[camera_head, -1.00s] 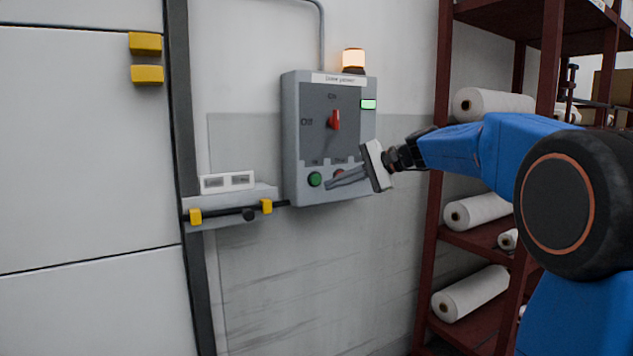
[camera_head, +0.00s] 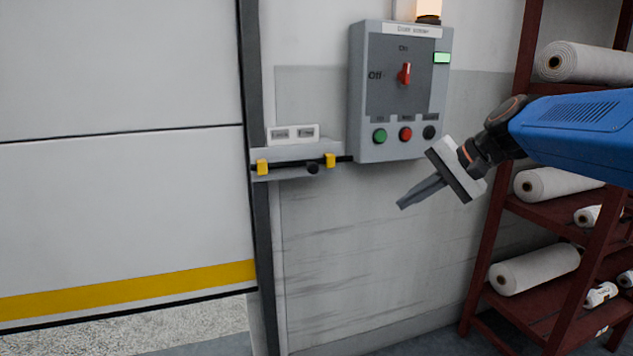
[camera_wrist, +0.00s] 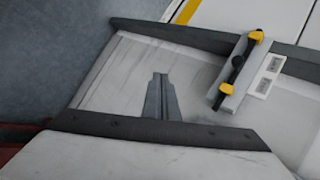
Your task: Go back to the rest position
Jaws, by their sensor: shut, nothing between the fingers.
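My gripper (camera_head: 402,205) is shut and empty in the head view. It hangs below and in front of the grey control box (camera_head: 361,100), apart from it, with its fingers pointing down and left. In the wrist view the closed fingers (camera_wrist: 160,80) show against the pale wall. The box has a red switch (camera_head: 404,73) pointing up at "On", a lit green indicator (camera_head: 442,58), and green (camera_head: 380,136), red (camera_head: 405,134) and black (camera_head: 429,132) buttons. An orange-white lamp (camera_head: 428,10) on top is lit.
A door bolt with yellow brackets (camera_head: 331,160) is on the wall left of the box; it also shows in the wrist view (camera_wrist: 237,62). The large white door (camera_head: 120,200) has a gap above the floor at its bottom. A dark red rack (camera_head: 528,50) with white rolls (camera_head: 537,270) stands right.

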